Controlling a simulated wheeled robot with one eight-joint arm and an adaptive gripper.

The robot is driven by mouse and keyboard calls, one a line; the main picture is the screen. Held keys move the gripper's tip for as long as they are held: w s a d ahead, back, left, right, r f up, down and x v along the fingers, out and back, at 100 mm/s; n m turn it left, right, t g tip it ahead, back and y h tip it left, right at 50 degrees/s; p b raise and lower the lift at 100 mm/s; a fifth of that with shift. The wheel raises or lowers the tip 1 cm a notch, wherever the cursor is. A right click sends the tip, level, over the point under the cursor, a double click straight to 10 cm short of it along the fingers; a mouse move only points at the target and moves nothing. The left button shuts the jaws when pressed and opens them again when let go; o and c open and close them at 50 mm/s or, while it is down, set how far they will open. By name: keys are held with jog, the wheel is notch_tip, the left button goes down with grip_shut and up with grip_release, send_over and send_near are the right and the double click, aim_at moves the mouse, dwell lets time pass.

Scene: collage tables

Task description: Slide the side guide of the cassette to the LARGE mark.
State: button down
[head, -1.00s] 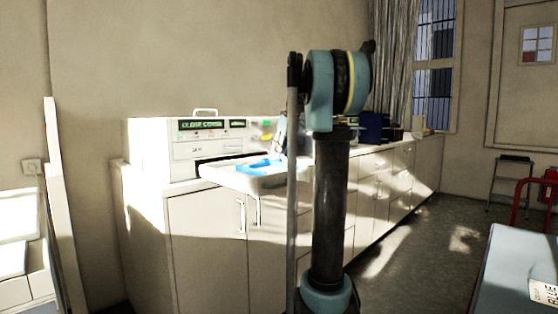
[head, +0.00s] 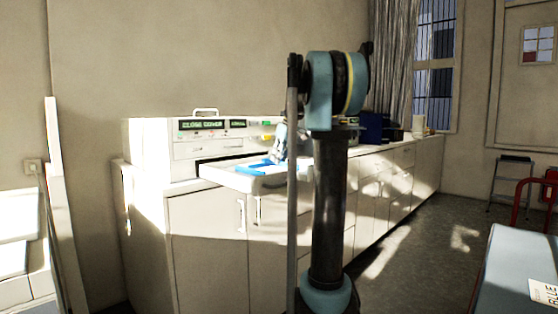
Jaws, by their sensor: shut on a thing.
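The white cassette (head: 243,183) is pulled out like a tray from the front of a white machine. A blue part, seemingly the side guide (head: 257,167), lies in it. My gripper (head: 277,158), small and pale blue, reaches down at the right end of the blue part and is shut on it. The fingertips are too small to make out clearly. My own arm hides the area to the right of the cassette. The LARGE mark cannot be read from here.
The white machine (head: 150,150) has a lit display reading roughly "CLOSE COVER". It stands on a white cabinet (head: 205,235) whose counter runs back to the right. Dark blue boxes (head: 373,128) stand further along. A pale blue table (head: 510,265) is at the lower right.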

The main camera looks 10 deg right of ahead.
jog(key=shift+w+d, duration=1)
jog(key=shift+d, duration=0.3)
jog(key=c, duration=1.8)
grip_release()
jog(key=shift+d, duration=0.1)
jog(key=shift+o, duration=1.2)
jog(key=shift+w+d, duration=0.1)
jog(key=shift+d, duration=0.05)
jog(key=shift+r, duration=0.15)
jog(key=v, duration=1.1)
jog(key=shift+s+r, duration=0.2)
jog(key=shift+r, duration=0.05)
